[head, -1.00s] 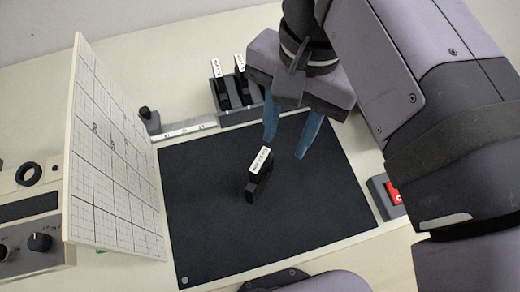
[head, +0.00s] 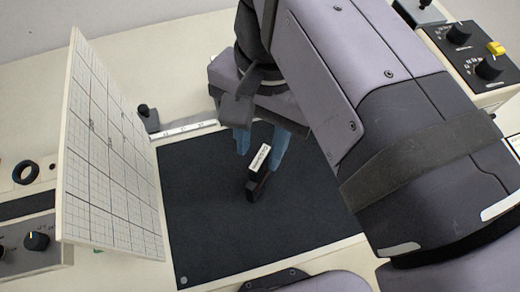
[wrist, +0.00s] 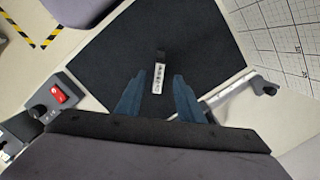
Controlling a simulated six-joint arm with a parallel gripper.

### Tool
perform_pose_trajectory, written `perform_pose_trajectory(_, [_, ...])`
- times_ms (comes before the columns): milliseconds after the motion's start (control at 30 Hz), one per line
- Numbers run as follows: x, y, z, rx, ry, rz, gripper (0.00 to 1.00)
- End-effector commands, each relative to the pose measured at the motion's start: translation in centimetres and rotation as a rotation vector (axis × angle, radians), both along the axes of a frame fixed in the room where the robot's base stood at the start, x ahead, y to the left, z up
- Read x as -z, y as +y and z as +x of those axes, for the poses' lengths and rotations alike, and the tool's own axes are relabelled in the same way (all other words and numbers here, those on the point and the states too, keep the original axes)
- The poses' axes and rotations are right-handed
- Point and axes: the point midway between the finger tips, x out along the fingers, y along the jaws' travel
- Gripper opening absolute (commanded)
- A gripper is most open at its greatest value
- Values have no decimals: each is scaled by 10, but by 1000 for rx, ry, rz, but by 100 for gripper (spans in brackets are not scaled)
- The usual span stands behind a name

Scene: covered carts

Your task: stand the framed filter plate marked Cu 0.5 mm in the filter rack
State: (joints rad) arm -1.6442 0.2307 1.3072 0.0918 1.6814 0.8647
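The framed filter plate (head: 257,182) is a small black piece with a white label strip, standing on the black mat (head: 205,220); its label is too small to read surely. It also shows in the wrist view (wrist: 159,77), ahead of the fingers and roughly centred between them. My gripper (head: 262,146) is open, its two blue fingers above and behind the plate in the head view. The fingers also show spread and empty in the wrist view (wrist: 157,92). The filter rack is hidden behind my arm in the head view now.
A white gridded panel (head: 110,150) stands upright left of the mat. A ruler strip (head: 185,129) with a black knob lies along the mat's back edge. A red switch (wrist: 58,96) sits beside the mat in the wrist view. The mat around the plate is clear.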

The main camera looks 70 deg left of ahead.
Motion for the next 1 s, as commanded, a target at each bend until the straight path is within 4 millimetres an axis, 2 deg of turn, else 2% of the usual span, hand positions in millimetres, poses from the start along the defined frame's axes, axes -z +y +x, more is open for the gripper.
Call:
perform_pose_trajectory(300, [37, -5, 0, 1, 0, -3, 34])
perform_pose_trajectory(633, [43, -5, -1, 0, -1, -1, 34])
perform_pose_trajectory(667, [43, -5, -1, 0, -1, -1, 32])
perform_pose_trajectory(800, [43, -5, -1, 0, -1, -1, 0])
perform_pose_trajectory(1000, [42, -5, -1, 0, 0, 0, 0])
